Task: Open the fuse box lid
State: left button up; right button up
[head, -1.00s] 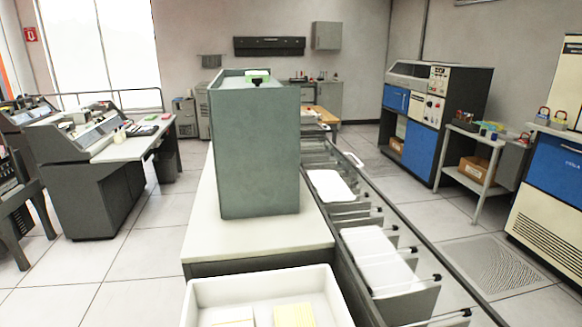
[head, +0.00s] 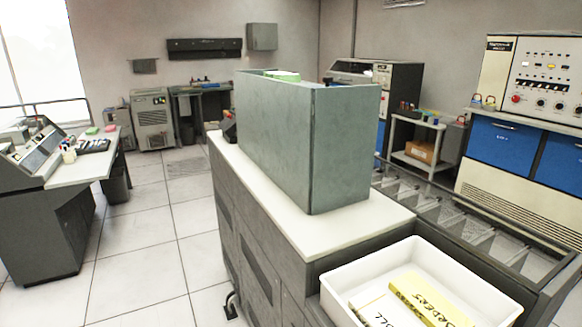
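A small grey box (head: 262,37) is mounted high on the back wall, right of a dark wall rail. It looks like the fuse box. Its front appears closed; its lid edge and any latch are too small to make out. It is far off, across the room, beyond the long cabinet. Neither of my grippers shows in the head view.
A long cabinet with a white top (head: 375,215) and a tall grey-green housing (head: 270,140) stands close ahead. A white tray (head: 480,290) with labelled card stacks is at its near end. A console desk (head: 50,225) stands left. Tiled floor (head: 165,240) between them is clear.

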aim_at(228, 125)
jog(key=i+j+z, duration=0.1)
jog(key=j, duration=0.25)
jog(key=i+j+z, duration=0.15)
jog(key=j, duration=0.25)
jog(key=i+j+z, duration=0.1)
jog(key=i+j, duration=0.15)
jog(key=j, duration=0.15)
jog(key=i+j+z, duration=0.15)
jog(key=j, duration=0.3)
jog(key=i+j+z, duration=0.1)
jog(key=j, duration=0.3)
